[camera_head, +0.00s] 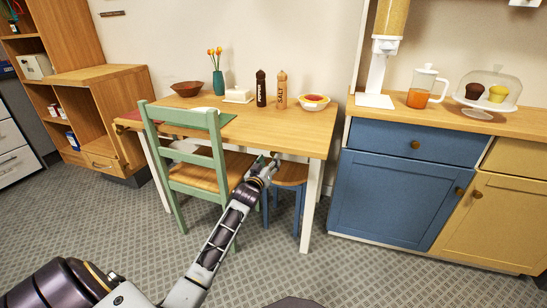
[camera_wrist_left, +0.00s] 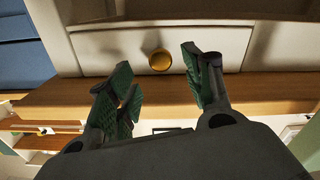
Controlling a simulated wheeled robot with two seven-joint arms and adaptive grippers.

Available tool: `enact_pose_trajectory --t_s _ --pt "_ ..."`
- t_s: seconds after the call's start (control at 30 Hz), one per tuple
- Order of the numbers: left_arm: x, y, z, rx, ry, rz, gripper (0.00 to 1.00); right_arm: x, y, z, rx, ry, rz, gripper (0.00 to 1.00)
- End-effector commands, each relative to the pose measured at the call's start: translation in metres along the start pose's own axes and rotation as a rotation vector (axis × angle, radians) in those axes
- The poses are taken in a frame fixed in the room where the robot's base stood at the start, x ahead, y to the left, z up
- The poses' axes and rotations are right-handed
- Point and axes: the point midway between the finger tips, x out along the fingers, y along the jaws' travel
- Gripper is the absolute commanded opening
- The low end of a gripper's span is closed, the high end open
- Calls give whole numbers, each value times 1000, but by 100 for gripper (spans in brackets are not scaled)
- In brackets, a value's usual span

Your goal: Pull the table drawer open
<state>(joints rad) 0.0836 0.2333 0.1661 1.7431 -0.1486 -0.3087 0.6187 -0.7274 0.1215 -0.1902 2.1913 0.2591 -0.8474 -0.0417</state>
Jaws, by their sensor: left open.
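The wooden table (camera_head: 300,135) with pale legs stands against the wall. In the left wrist view its pale drawer front (camera_wrist_left: 115,48) is shown with a round brass knob (camera_wrist_left: 159,60). My left gripper (camera_head: 266,167) is at the table's front edge, just right of the green chair's back. In the wrist view it is open (camera_wrist_left: 156,72), with a green-padded finger on each side of the knob and a gap to both. The drawer appears shut. In the head view the drawer and knob are hidden or too small to make out. My right gripper is out of view.
A green chair (camera_head: 187,134) stands at the table's front left, close to my arm. A blue stool (camera_head: 292,173) is under the table's right part. A bowl (camera_head: 313,102), salt and pepper mills and a vase stand on top. A blue cabinet (camera_head: 390,195) is at right.

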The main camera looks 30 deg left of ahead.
Motion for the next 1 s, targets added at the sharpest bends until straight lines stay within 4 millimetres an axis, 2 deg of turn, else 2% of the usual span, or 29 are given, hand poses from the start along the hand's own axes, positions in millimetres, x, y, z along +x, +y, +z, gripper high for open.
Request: enact_pose_trajectory --t_s 0.7,1.0 --pt "53 -1 0 1 1 0 51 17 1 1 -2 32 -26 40" --pt "64 0 0 0 0 -1 51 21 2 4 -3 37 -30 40"
